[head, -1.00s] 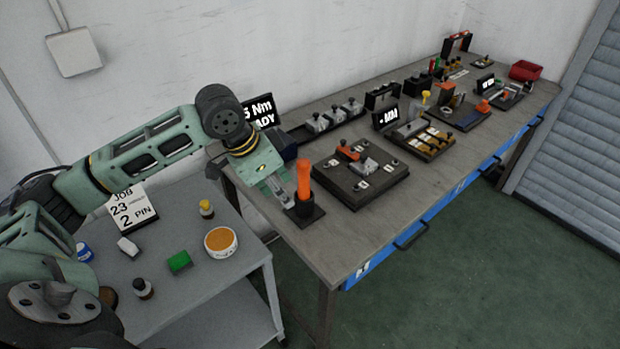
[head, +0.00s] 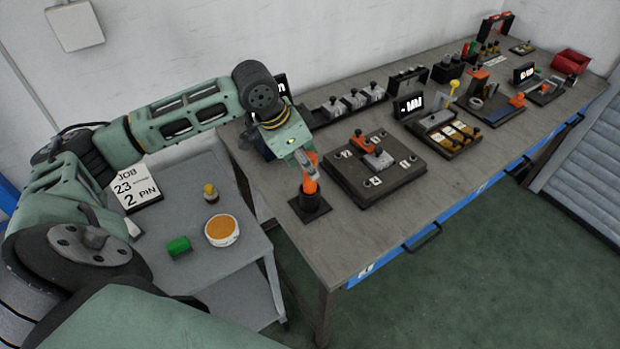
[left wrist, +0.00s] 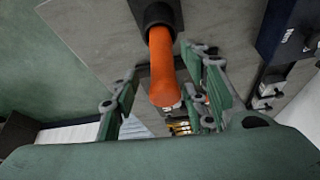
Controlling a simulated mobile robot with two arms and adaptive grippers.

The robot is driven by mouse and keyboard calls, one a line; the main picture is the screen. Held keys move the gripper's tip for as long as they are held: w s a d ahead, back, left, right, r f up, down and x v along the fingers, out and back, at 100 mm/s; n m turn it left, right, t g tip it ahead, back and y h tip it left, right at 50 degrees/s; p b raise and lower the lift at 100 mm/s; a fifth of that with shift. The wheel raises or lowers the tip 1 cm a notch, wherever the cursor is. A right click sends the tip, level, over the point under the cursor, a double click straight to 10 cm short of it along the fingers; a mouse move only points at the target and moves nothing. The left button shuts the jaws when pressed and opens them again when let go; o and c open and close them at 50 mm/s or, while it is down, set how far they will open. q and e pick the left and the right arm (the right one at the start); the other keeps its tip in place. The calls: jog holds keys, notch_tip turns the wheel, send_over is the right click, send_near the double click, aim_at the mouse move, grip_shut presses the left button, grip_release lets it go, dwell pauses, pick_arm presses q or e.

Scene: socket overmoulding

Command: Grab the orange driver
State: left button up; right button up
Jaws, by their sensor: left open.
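The orange driver (head: 310,180) stands upright in a black holder (head: 310,207) near the left end of the workbench. In the left wrist view the driver's orange handle (left wrist: 164,70) reaches down between the two spread fingers. My left gripper (head: 306,165) is at the driver's upper part; in the left wrist view the open gripper (left wrist: 160,95) has a finger on each side of the handle, with a gap visible on the left. Whether the right finger touches the handle cannot be told. My right gripper is not in view.
A dark fixture plate (head: 372,190) with an orange and grey part sits just right of the driver. The grey side table (head: 215,270) holds a green block (head: 178,246), a round orange-topped tub (head: 222,231) and a job card (head: 137,188).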

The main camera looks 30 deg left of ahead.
aim_at(310, 182)
pick_arm(q)
jog(key=x, duration=0.3)
jog(key=shift+f, duration=0.2)
jog(key=shift+c, duration=0.2)
grip_shut()
jog(key=shift+r, duration=0.15)
